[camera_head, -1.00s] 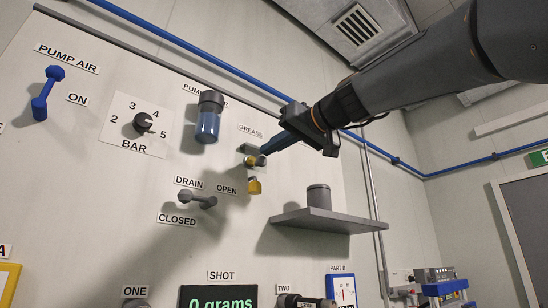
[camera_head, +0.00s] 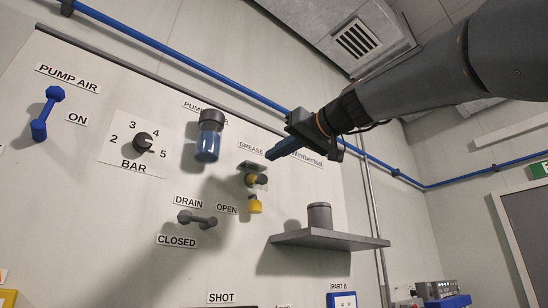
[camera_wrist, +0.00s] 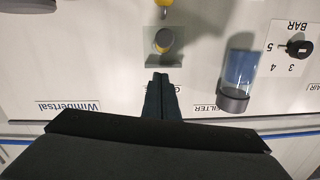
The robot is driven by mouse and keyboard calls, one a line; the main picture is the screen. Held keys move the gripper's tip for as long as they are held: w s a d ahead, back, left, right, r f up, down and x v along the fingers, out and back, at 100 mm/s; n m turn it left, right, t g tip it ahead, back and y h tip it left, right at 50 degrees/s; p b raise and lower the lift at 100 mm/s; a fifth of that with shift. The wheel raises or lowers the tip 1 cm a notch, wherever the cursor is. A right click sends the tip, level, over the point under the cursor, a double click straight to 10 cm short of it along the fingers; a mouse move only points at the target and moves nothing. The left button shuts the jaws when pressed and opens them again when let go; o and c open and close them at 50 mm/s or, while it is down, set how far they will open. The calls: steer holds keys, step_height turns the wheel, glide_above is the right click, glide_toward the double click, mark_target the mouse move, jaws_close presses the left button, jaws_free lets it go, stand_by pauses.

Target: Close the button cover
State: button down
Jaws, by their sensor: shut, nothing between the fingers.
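No part is labelled as a button cover. Under the GREASE label is a small grey bracket (camera_head: 250,167) with a round yellow-and-grey knob (camera_head: 257,180) below it and a yellow piece (camera_head: 255,204) hanging lower. I cannot tell which of these is the cover. The wrist view shows the grey plate (camera_wrist: 150,60), the round knob (camera_wrist: 166,41) and the yellow piece's edge (camera_wrist: 163,10). My gripper (camera_head: 270,156) is shut and empty, its tips just up and right of the bracket, apparently clear of it. In the wrist view the fingertips (camera_wrist: 160,75) appear just below the plate.
A blue-bowled filter (camera_head: 208,136) sticks out left of the fitting. A grey drain handle (camera_head: 197,219) is lower left. A shelf (camera_head: 330,240) with a grey cylinder (camera_head: 319,215) juts out lower right. A blue pipe (camera_head: 240,87) runs above the panel.

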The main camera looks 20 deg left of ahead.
steer(key=b+v, duration=0.4)
steer(key=v, duration=0.6)
steer(key=shift+r, duration=0.15)
steer(key=shift+s, duration=0.1)
